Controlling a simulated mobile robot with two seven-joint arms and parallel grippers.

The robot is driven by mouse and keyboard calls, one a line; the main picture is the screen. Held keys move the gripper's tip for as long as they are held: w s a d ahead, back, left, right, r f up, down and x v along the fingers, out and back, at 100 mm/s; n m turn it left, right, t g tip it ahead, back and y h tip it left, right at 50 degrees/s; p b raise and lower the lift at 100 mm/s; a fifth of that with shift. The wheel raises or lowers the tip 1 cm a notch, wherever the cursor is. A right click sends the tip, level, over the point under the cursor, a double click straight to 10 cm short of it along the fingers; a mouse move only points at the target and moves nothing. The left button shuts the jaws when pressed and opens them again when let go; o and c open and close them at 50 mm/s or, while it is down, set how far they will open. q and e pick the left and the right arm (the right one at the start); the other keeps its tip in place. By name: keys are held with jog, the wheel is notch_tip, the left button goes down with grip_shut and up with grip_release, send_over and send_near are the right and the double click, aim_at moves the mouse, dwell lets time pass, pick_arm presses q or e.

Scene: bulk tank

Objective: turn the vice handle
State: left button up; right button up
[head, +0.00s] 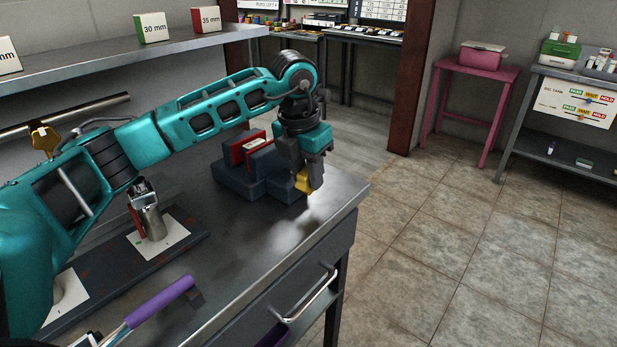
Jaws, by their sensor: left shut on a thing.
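The vice (236,182) is a dark grey-blue block with red jaw plates, standing on the metal bench near its far right corner. A flat light piece shows between the red plates. My left gripper (310,180) reaches down at the right end of the vice, over the bench edge. It is shut on a small yellow part, which I take for the vice handle (303,184). The fingers hide most of this part, so its angle cannot be told. My right gripper is not in view.
A metal cylinder (152,222) stands on a white plate at left. A purple-handled tool (160,301) lies at the bench front. A shelf (110,58) with size-marked boxes runs above. The drawer handle (309,297) juts from the bench front. The tiled floor at right is clear.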

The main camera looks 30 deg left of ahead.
pick_arm(q)
jog(key=shift+s+f+t+b, duration=0.15)
jog(key=shift+f+t+b, duration=0.15)
jog(key=shift+t+b, duration=0.65)
jog(key=shift+r+b, duration=0.1)
jog(key=shift+b, duration=0.25)
jog(key=shift+r+t, duration=0.15)
jog(key=shift+t, duration=0.1)
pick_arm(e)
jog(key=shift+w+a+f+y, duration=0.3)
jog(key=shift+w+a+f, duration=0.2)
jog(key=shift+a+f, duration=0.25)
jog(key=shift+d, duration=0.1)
pick_arm(q)
jog(key=o, duration=1)
jog(key=shift+c, duration=0.2)
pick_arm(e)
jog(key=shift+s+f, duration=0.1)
pick_arm(q)
jog(key=shift+r, duration=0.1)
jog(key=p+v, duration=0.2)
jog(key=v, duration=1)
jog(key=shift+s+a+r, duration=0.15)
jog(key=shift+a+r, duration=0.1)
jog(key=shift+r, duration=0.15)
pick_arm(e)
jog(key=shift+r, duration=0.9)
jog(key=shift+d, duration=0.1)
